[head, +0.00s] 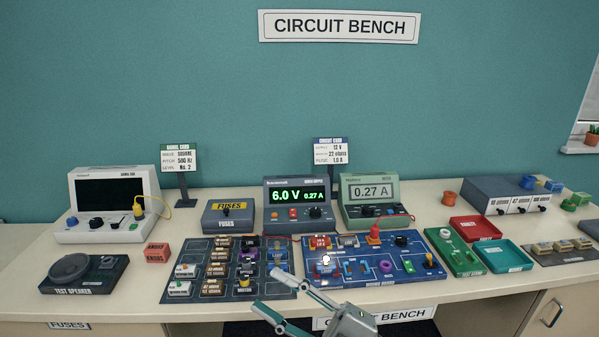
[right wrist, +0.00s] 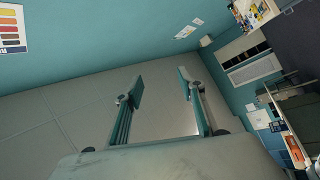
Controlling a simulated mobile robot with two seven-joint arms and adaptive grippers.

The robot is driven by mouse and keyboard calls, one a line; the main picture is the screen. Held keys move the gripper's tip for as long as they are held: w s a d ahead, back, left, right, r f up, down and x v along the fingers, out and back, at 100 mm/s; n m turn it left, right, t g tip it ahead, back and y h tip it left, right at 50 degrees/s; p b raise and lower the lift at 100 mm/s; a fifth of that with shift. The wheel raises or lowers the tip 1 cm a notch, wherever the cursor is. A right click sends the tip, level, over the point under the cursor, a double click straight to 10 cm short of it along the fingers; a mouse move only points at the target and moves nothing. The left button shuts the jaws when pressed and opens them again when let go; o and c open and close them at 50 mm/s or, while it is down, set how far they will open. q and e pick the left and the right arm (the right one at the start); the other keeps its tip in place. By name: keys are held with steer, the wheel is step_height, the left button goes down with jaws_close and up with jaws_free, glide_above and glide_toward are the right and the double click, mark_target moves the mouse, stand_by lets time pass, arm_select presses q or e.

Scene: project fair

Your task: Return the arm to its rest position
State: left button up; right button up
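My right gripper (head: 271,292) shows at the bottom middle of the head view, in front of the bench's front edge. Its two fingers are spread apart with nothing between them. The right wrist view also shows the gripper (right wrist: 160,84) open and empty, with floor and wall behind it. The fingertips overlap the near edge of the component board (head: 230,272) in the head view; I see no object held. My left gripper is in neither view.
The bench (head: 130,300) holds a blue wiring board (head: 375,291) with a lit bulb, a power supply (head: 283,222) reading 6.0 V, a meter (head: 352,216) reading 0.27 A, a fuse box (head: 228,225), a scope (head: 78,229), a test speaker (head: 90,285), and red (head: 475,239) and teal (head: 515,268) trays.

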steer(key=w+d+f+m+t+h, duration=0.1)
steer(key=d+f+m+t+h, duration=0.2)
steer(key=d+f+m+h, duration=0.55)
steer(key=w+d+f+m+t+h, duration=0.1)
steer(key=d+f+m+t+h, duration=0.45)
steer(key=f, duration=0.65)
steer(key=s+d+f+m+g+h, duration=0.2)
steer(key=s+d+f, duration=0.3)
steer(key=f, duration=0.3)
steer(key=s+d+f+m+g+h, duration=0.2)
steer(key=s+d+f+m+g, duration=0.2)
steer(key=s+d+f, duration=0.2)
step_height(320, 180, down, 3)
steer(key=s, duration=0.2)
steer(key=shift+s+m, duration=0.3)
steer(key=shift+m, duration=0.1)
steer(key=shift+w, duration=0.15)
